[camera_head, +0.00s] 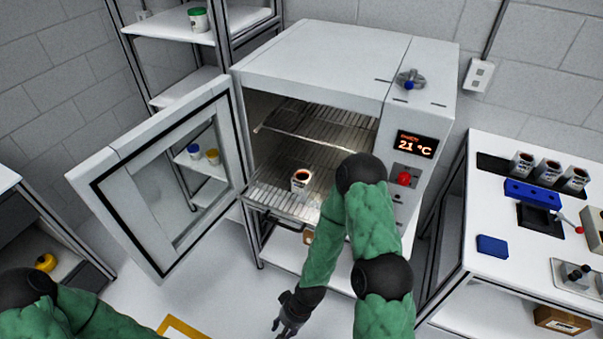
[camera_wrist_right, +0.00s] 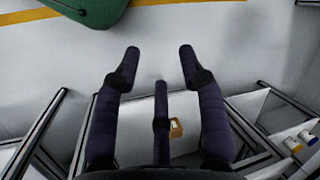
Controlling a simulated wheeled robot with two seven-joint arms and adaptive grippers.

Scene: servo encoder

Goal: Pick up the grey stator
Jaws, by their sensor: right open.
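A small grey-white cylinder with a dark reddish-brown top (camera_head: 300,179) stands upright on the lower wire rack inside the open oven. Several similar cylinders (camera_head: 549,172) stand in a black holder on the right-hand bench. I cannot tell for sure which of these is the grey stator. My right gripper (camera_head: 286,318) hangs low in front of the oven, near the floor and well below the rack. In the right wrist view its fingers (camera_wrist_right: 160,62) are spread with nothing between them. My left arm shows at the bottom left; its gripper is out of frame.
The oven (camera_head: 330,55) reads 21 °C, and its door (camera_head: 105,160) is swung open to the left. The right-hand bench (camera_head: 470,212) carries a blue block (camera_head: 492,246) and other parts. A shelf rack (camera_head: 160,25) stands behind. Floor in front is partly clear.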

